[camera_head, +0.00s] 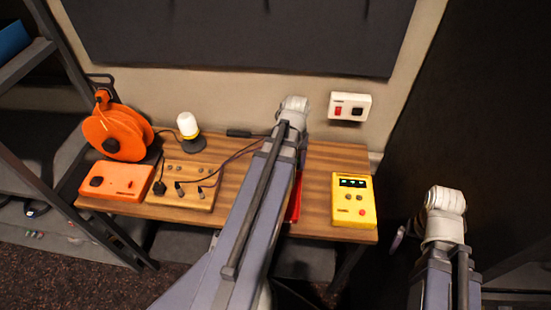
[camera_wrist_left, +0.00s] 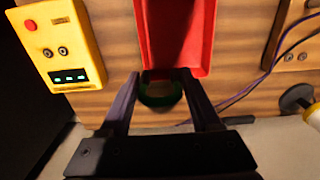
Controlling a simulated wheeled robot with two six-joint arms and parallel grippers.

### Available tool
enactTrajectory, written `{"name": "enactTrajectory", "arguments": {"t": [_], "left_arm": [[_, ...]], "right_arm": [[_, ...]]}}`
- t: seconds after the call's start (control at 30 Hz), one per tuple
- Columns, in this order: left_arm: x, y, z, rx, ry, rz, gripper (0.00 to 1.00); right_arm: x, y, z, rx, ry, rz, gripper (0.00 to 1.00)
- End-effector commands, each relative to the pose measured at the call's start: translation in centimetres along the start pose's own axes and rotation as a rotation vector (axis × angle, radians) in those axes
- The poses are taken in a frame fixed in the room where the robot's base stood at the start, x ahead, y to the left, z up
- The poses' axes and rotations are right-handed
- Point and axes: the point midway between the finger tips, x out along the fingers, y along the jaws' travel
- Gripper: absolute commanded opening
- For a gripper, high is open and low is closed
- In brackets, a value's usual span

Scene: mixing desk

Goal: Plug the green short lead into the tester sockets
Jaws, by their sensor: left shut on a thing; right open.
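The yellow tester (camera_head: 366,208) stands at the right end of the desk, with a lit display, a red button and two round sockets. It also shows at upper left in the left wrist view (camera_wrist_left: 80,38), with both sockets in sight. My left gripper (camera_wrist_left: 160,82) is shut on the green short lead (camera_wrist_left: 160,101), a dark green loop between its fingers, just by the end of the red tray. In the head view my left arm hides this gripper and the lead. My right gripper (camera_head: 398,238) is open and empty, off the desk's right side.
The red tray (camera_head: 296,200) lies mostly behind my left arm. A wooden socket board (camera_head: 190,172), an orange box (camera_head: 122,186), an orange cable reel (camera_head: 116,134) and a white-topped lamp (camera_head: 188,126) fill the left. A white switch box (camera_head: 349,107) is on the wall. Dark cables cross the desk.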

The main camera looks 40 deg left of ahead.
Motion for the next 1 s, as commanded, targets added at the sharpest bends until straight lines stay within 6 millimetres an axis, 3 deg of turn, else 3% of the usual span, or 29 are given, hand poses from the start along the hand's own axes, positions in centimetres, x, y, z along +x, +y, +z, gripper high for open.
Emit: {"name": "enactTrajectory", "arguments": {"t": [1.0], "left_arm": [[-1.4, 19.5, 1.7, 0.004, 0.000, 0.000, 0.00]], "right_arm": [[-1.4, 0.1, 0.1, 0.003, 0.000, -0.001, 0.99]]}}
